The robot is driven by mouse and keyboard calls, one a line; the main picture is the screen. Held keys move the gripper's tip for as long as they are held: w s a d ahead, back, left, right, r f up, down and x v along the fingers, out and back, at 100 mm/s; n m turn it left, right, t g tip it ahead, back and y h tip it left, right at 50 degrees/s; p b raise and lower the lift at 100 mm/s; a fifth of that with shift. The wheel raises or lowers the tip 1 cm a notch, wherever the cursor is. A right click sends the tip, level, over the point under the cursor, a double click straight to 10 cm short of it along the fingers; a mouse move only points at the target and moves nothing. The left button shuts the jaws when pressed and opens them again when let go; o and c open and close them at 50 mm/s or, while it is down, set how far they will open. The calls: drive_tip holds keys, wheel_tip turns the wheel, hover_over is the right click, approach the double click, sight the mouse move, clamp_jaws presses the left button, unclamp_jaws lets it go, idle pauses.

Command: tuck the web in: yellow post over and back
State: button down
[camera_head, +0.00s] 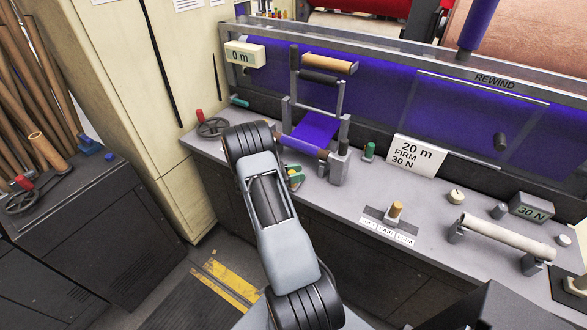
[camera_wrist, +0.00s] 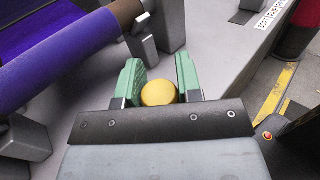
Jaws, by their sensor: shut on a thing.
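The yellow post (camera_wrist: 158,93) shows its round top between the green fingers of my gripper (camera_wrist: 160,88) in the wrist view. My gripper is shut on it. In the head view my gripper (camera_head: 295,176) is at the bench's front edge, just below the purple web (camera_head: 314,128), and my arm partly hides it. The web hangs down between two grey uprights onto a lower purple roll. In the wrist view this purple roll (camera_wrist: 60,75) lies to the left of my gripper, apart from it, with a brown core end showing. The post's lower part is hidden.
A grey bracket (camera_head: 337,168) stands close right of my gripper, with a green knob (camera_head: 369,150) beyond it. A handwheel (camera_head: 213,127) is at the left end of the bench. A sign (camera_head: 416,155) reads 20 m, firm, 30 N.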

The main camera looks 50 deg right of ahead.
drive_tip(key=shift+a, duration=0.15)
drive_tip(key=c, duration=1.2)
unclamp_jaws()
drive_tip(key=shift+o, duration=0.8)
drive_tip(key=shift+a, duration=0.15)
drive_tip(key=shift+o, duration=1.3)
drive_tip(key=b+v, duration=0.3)
drive_tip(key=v, duration=1)
drive_tip(key=shift+w+a, duration=0.2)
drive_tip(key=shift+w, duration=0.05)
